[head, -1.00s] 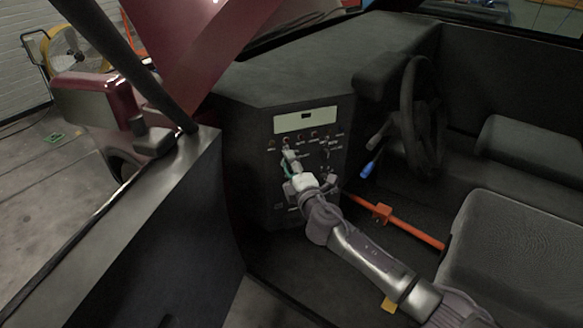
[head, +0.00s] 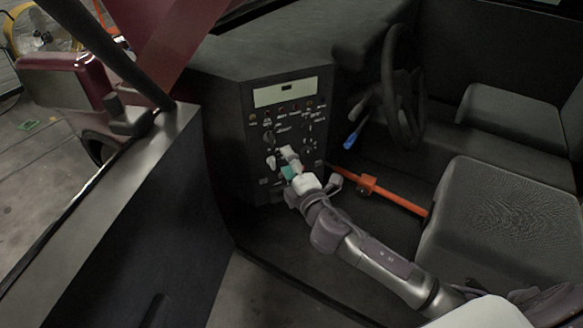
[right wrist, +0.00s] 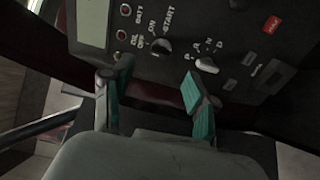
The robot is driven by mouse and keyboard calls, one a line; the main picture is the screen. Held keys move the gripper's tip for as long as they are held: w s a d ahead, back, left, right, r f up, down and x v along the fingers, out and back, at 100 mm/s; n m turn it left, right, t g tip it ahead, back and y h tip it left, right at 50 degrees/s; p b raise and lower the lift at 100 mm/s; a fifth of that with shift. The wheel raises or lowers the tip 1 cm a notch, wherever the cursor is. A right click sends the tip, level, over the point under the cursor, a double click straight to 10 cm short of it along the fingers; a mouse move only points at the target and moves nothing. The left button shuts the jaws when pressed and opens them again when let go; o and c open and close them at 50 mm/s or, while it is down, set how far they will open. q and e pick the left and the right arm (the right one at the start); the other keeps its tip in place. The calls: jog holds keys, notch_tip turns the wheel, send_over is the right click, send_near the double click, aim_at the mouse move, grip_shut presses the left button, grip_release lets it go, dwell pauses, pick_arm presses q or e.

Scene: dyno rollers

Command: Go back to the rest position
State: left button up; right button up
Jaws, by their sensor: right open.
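My right gripper (head: 284,164) is in front of the lower part of the dashboard control panel (head: 292,112), with its arm coming in from the bottom right. In the right wrist view its two teal-padded fingers (right wrist: 156,90) are spread apart with nothing between them. The ignition knob (right wrist: 162,46) marked ON and START and the gear selector knob (right wrist: 207,65) lie beyond the fingertips. I cannot tell the exact gap between fingers and panel. My left gripper is not in view.
A steering wheel (head: 402,90) with a blue-tipped lever (head: 353,137) is right of the panel. An orange bar (head: 395,198) crosses the footwell behind my forearm. A seat (head: 490,225) is at right. The open door (head: 120,220) stands at left.

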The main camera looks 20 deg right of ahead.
jog(key=shift+s, duration=1)
jog(key=s+d+f+m+g+h+p, duration=0.1)
jog(key=d+f+m+g, duration=0.1)
jog(key=f, duration=0.7)
jog(key=s+d+f+m+g, duration=0.2)
jog(key=f+g, duration=0.1)
jog(key=f, duration=0.7)
jog(key=s+d+f+m+g+h+p, duration=0.1)
jog(key=s+f+m+g, duration=0.1)
jog(key=s+f, duration=0.45)
jog(key=s+d+f+m+g, duration=0.15)
jog(key=s+f, duration=0.25)
jog(key=f, duration=0.5)
jog(key=s+a+f+m+g, duration=0.1)
jog(key=s+f, duration=0.5)
jog(key=s, duration=0.6)
jog(key=s+a+f+m+g+p, duration=0.1)
jog(key=s+f+m+g, duration=0.3)
jog(key=s, duration=0.8)
jog(key=s+a+f+m+g+y, duration=0.1)
jog(key=s+f+m+g, duration=0.2)
jog(key=s+f, duration=0.4)
jog(key=s+m, duration=0.1)
jog(key=s, duration=0.3)
jog(key=shift+s+a+f+p, duration=0.25)
jog(key=shift+s+f+p, duration=0.1)
jog(key=shift+s, duration=0.05)
jog(key=shift+g, duration=0.25)
